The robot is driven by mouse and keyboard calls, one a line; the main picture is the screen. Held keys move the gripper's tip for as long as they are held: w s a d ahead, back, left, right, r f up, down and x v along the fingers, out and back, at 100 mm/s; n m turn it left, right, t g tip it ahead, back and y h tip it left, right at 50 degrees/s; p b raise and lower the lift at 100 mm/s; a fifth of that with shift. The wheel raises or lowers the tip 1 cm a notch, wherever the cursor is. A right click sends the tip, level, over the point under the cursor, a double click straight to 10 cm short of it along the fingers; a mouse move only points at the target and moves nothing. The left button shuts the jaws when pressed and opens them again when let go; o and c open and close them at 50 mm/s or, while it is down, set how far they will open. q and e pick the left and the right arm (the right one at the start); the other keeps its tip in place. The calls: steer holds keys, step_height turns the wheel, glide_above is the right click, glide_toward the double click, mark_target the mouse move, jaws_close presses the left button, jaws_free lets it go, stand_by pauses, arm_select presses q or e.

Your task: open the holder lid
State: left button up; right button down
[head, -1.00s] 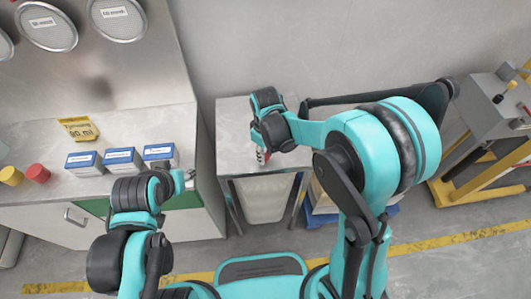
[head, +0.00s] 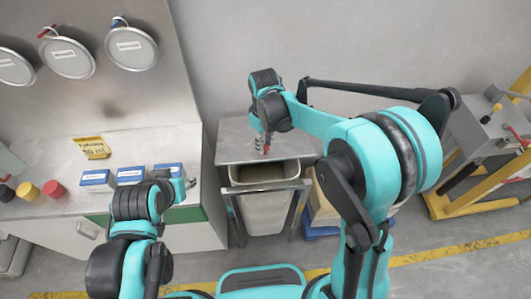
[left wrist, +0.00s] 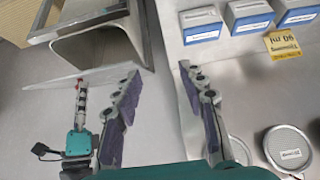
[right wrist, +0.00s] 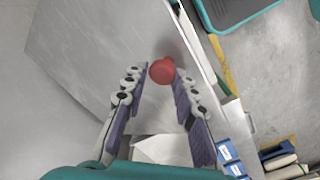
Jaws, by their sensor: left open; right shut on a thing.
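The holder is a box stand with a white bin (head: 262,210) inside. Its grey lid (head: 234,142) is raised at the front, with the bin's dark opening showing below it. The lid also shows tilted, nearly edge-on, in the left wrist view (left wrist: 85,79). My right gripper (head: 266,146) is over the lid's front edge, shut on the red knob (right wrist: 162,71); the knob sits between its fingers in the right wrist view. My left gripper (left wrist: 160,75) is open and empty, by the counter left of the holder.
A counter (head: 150,140) at left carries several blue-and-white boxes (head: 131,175), a yellow label (head: 92,148) and coloured jars (head: 53,189). Yellow-framed equipment (head: 475,165) stands at right. The floor in front of the holder is clear.

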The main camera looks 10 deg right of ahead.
steer(key=w+r+p, duration=0.2)
steer(key=w+r, duration=0.2)
steer(key=r, duration=0.1)
steer(key=shift+w+r, duration=0.15)
steer(key=shift+w, duration=0.1)
steer(key=shift+d, duration=0.1)
